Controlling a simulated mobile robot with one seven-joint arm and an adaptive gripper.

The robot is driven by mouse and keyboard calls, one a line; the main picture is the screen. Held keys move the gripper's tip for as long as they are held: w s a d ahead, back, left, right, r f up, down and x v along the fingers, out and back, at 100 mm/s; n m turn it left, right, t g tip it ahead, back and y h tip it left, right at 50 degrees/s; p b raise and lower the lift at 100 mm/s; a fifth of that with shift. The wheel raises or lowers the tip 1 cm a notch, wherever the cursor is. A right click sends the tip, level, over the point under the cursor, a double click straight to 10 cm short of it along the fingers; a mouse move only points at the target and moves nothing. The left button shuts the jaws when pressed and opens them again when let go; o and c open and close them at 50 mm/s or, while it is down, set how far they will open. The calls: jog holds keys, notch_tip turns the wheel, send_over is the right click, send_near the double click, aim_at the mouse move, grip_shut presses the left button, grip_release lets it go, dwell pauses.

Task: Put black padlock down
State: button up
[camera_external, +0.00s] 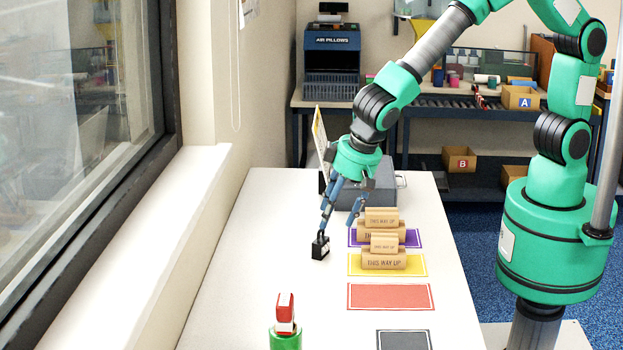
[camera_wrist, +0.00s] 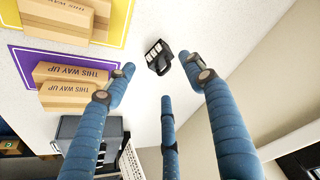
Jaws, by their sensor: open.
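The black padlock (camera_external: 320,247) stands on the white table, left of the coloured mats. In the wrist view the padlock (camera_wrist: 158,57) shows a dark body with pale marks on one face and its shackle towards my fingers. My gripper (camera_external: 325,231) points down right above the padlock. In the wrist view my gripper (camera_wrist: 157,66) has its blue fingers spread, with the padlock between and slightly beyond the tips. I see a gap on each side of it there. Whether a fingertip still touches the shackle is hard to tell in the outside view.
Brown "THIS WAY UP" cartons stand on the purple mat (camera_external: 416,240) and the yellow mat (camera_external: 416,268). The red mat (camera_external: 391,297) and dark mat (camera_external: 404,341) are empty. A grey case (camera_external: 352,194) stands behind. A red-and-green item (camera_external: 285,325) stands in front. A window sill lies left.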

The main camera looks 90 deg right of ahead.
jog(key=shift+v, duration=1.8)
jog(key=shift+d, duration=0.1)
jog(key=s+d+r+n, duration=0.1)
jog(key=s+d+r, duration=0.4)
jog(key=d+r, duration=0.3)
jog(key=s+d+r+n, duration=0.1)
jog(key=s+d+r, duration=0.5)
jog(key=r, duration=0.4)
jog(key=s+d+r+n+t+y, duration=0.1)
jog(key=s+d+r, duration=0.2)
jog(key=s, duration=0.7)
jog(key=s+d+r+n+t, duration=0.1)
jog(key=s+d+r+n, duration=0.1)
jog(key=s, duration=0.8)
jog(key=shift+d+r+y, duration=0.4)
jog(key=shift+d+r, duration=0.45)
jog(key=shift+d, duration=0.35)
